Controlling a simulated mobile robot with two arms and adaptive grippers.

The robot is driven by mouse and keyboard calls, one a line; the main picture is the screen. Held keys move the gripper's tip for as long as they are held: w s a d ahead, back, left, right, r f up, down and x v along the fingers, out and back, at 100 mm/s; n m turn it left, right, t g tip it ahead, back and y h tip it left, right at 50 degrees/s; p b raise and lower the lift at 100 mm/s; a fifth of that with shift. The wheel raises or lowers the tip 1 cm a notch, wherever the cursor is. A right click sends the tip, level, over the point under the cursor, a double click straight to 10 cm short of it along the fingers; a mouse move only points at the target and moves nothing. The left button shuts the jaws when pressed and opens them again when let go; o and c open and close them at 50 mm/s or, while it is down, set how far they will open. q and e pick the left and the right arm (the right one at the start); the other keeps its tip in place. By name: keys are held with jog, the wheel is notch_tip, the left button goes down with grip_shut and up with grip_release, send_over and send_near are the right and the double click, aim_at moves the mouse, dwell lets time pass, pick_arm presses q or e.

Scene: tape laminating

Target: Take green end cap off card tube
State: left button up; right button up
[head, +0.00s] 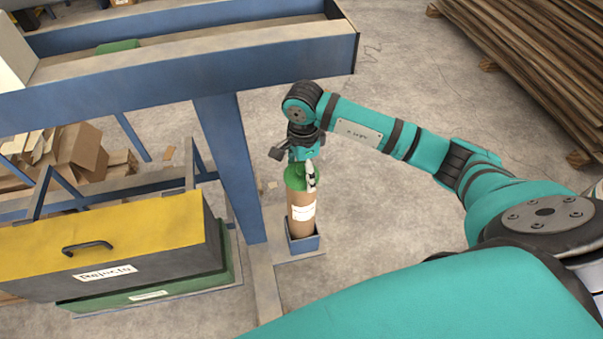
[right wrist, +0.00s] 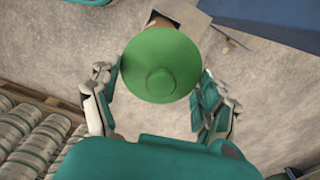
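The card tube (head: 301,213) is brown with a white label and stands upright in a small blue holder (head: 303,243). The green end cap (head: 295,177) sits on its upper end. My right gripper (head: 303,172) points down at the cap, with a finger in front of the cap's right side. In the right wrist view the round cap (right wrist: 161,66) lies between the two fingers of my right gripper (right wrist: 160,85). The fingertips are close to its rim on both sides; whether they press on it cannot be told. My left gripper is not in view.
A blue steel frame (head: 229,160) stands just left of the tube. Stacked brown planks (head: 545,60) lie at the upper right. The floor right of the tube is clear.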

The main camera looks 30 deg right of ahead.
jog(key=shift+c, duration=0.9)
jog(key=shift+r, duration=0.15)
